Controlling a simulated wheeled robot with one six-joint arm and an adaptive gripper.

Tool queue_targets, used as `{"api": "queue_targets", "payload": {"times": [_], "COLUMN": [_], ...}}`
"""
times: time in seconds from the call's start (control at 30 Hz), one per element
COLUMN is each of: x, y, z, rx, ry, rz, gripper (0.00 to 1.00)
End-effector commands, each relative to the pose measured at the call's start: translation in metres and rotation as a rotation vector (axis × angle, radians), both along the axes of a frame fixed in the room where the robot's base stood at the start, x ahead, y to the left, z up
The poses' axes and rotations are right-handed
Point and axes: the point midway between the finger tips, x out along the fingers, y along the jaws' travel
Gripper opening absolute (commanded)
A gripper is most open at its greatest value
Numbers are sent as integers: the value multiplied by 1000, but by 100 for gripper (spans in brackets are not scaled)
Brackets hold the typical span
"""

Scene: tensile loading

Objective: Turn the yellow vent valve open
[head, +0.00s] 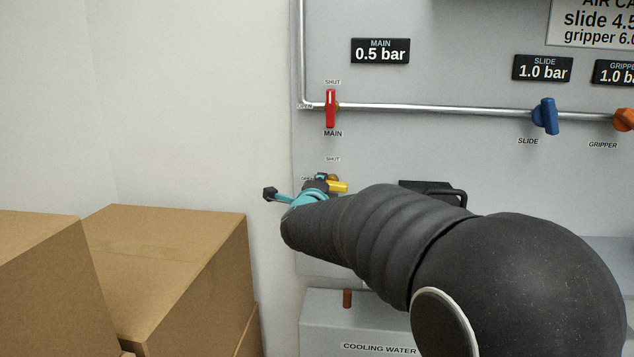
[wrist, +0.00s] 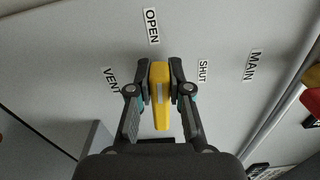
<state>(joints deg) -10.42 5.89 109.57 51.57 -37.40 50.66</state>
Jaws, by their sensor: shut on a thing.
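The yellow vent valve handle (head: 338,187) is on the grey panel, below the red main valve. It lies roughly level in the head view, in line with the OPEN label to its left. In the wrist view the yellow handle (wrist: 160,95) stands between the two dark fingers of my gripper (wrist: 160,80), one on each side. Its upper end points at the OPEN label (wrist: 152,26), and the SHUT label (wrist: 202,71) is off to the right. My gripper (head: 318,186) is shut on the handle. My arm hides part of the panel around the valve.
The red main valve (head: 331,108) is upright just above on the pipe (head: 430,109). A blue slide valve (head: 545,116) and an orange gripper valve (head: 624,119) are to the right. Cardboard boxes (head: 180,265) stand at the left. A cooling water box (head: 345,325) is below.

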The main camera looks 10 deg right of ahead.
Motion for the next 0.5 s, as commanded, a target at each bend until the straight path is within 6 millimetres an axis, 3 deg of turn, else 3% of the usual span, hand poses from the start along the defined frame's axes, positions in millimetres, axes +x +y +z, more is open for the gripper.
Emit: {"api": "queue_targets", "payload": {"times": [0.5], "x": [1], "y": [2], "z": [-1], "rx": [-113], "ry": [32], "rz": [4], "gripper": [0]}}
